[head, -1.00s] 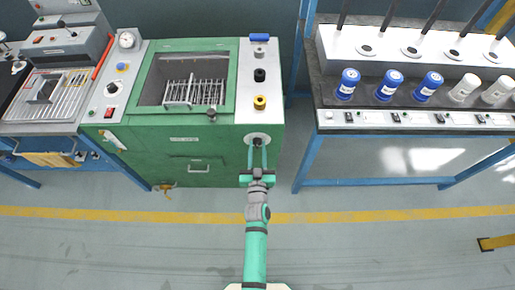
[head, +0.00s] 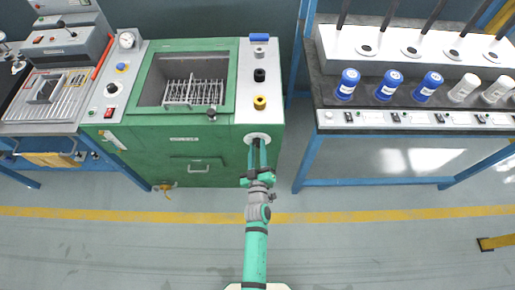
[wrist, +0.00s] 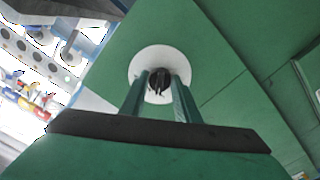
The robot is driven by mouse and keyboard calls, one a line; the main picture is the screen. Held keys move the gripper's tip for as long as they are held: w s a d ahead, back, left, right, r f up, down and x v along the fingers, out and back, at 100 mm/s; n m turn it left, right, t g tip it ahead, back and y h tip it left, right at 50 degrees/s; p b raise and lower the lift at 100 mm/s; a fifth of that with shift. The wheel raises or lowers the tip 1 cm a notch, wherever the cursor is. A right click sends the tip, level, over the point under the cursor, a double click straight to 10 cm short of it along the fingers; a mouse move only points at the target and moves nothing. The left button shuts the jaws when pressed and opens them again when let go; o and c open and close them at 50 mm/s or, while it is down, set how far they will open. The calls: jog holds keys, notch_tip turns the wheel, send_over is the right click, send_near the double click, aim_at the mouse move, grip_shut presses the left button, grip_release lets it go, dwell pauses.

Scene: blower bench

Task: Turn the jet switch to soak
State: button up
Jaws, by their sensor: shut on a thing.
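The jet switch is a dark knob (wrist: 157,82) on a round white plate (wrist: 149,57), set in the front face of the green machine. In the head view the white plate (head: 249,136) shows high on the right part of that face. My gripper (head: 258,148) reaches straight at it, and its two green fingers (wrist: 159,88) are shut on the knob, one on each side. The fingers partly hide the knob. I cannot read any position marks on the plate.
The green machine (head: 190,150) has an open basin with a wire basket (head: 193,92). A yellow ring (head: 260,102) and a black knob (head: 259,75) sit on its top right strip. A blue-legged bench (head: 310,160) stands to the right. The floor in front is clear.

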jog(key=shift+n, duration=1.1)
jog(key=o, duration=1)
jog(key=shift+o, duration=0.2)
jog(key=s, duration=1.1)
